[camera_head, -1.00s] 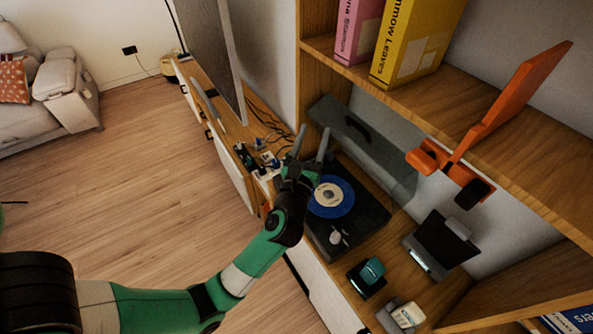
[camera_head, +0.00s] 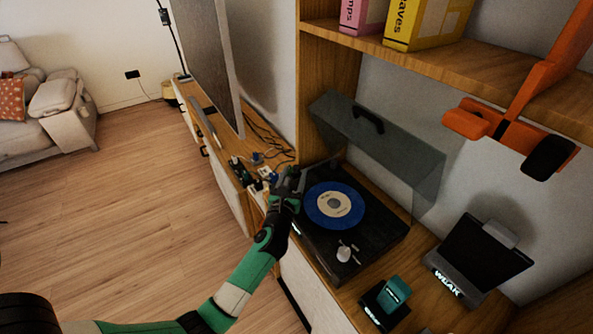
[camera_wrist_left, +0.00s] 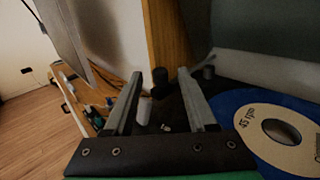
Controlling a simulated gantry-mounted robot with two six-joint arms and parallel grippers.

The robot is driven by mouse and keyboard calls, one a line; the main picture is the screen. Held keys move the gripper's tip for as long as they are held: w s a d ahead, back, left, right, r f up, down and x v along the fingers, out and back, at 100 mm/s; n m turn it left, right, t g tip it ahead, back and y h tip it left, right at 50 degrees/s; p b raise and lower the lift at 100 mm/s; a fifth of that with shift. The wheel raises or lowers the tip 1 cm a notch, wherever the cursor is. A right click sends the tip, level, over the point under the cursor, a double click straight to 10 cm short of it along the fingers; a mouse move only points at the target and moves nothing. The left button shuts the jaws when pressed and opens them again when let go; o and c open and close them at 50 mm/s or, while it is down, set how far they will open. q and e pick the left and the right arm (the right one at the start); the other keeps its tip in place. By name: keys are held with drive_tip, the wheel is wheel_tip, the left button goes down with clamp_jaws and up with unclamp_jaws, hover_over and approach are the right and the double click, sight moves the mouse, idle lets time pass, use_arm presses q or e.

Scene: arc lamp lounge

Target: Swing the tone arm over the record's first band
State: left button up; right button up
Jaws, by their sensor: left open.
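The black turntable (camera_head: 378,236) stands on the wooden cabinet, with a blue record (camera_head: 322,216) with a cream label on it. The record also shows at the right of the left wrist view (camera_wrist_left: 228,104). My left gripper (camera_head: 292,178) is at the turntable's left edge, beside the record. In the left wrist view its two fingers (camera_wrist_left: 160,88) are apart. A dark upright knob (camera_wrist_left: 160,77) and dark parts show between and beyond them. I cannot tell whether these belong to the tone arm or whether a finger touches them. The tone arm is not clearly visible.
A grey see-through lid (camera_head: 400,160) stands raised behind the record. A teal item (camera_head: 396,291) and a dark display stand (camera_head: 478,258) stand at the right. Small items and cables lie left.

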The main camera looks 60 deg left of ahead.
sight(296, 169)
use_arm(q)
drive_tip(key=shift+b+x, duration=0.45)
drive_tip(key=shift+x, duration=1.5)
drive_tip(key=shift+s, duration=0.1)
clamp_jaws()
